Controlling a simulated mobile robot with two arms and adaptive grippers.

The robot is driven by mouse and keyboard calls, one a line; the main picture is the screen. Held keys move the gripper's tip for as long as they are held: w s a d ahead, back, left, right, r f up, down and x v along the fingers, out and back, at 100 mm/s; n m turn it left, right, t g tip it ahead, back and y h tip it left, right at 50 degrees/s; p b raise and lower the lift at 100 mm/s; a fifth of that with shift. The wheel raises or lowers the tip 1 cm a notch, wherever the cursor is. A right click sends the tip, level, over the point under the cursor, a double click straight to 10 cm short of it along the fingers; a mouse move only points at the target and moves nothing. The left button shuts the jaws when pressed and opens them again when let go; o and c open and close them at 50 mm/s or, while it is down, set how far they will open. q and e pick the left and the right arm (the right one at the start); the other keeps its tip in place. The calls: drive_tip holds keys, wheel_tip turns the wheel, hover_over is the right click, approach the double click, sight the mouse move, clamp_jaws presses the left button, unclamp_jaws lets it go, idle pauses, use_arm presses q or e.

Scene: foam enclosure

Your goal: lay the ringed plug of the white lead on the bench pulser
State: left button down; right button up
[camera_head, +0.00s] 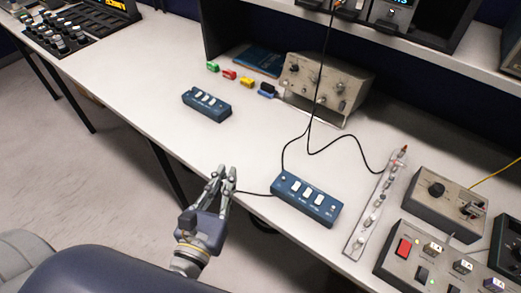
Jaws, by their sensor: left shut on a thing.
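My left gripper (223,172) is in front of the bench's near edge, left of the nearer blue switch box. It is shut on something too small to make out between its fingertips. A thin dark lead (256,193) runs from beside the gripper to that box. I cannot make out a white lead or a ringed plug. A beige instrument with knobs (325,82) stands at the back of the bench, and a beige knob box (446,202) stands at the right. I cannot tell which device is the bench pulser. My right gripper is not in view.
The nearer blue switch box (306,198) sits at the front edge; another blue box (206,104) lies farther left. A black cable (322,75) hangs from the shelf across the bench. Middle bench (245,145) is bare.

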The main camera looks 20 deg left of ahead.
use_arm(q)
drive_tip(key=w, duration=0.1)
drive_tip(key=w+p, duration=0.1)
drive_tip(key=w, duration=0.1)
drive_tip(key=w+d, duration=0.1)
drive_tip(key=w, duration=0.1)
drive_tip(key=shift+p, duration=0.4)
drive_tip(key=w, duration=0.3)
drive_tip(key=w+d+p, duration=0.1)
drive_tip(key=w, duration=0.2)
drive_tip(key=w+d+f+p, duration=0.1)
drive_tip(key=w, duration=0.2)
drive_tip(key=shift+f, duration=0.1)
drive_tip(key=shift+f+b, duration=0.3)
drive_tip(key=shift+f, duration=1.5)
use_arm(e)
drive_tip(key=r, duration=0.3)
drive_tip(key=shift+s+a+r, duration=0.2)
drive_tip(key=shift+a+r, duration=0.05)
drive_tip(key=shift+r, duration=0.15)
use_arm(q)
drive_tip(key=shift+f, duration=0.1)
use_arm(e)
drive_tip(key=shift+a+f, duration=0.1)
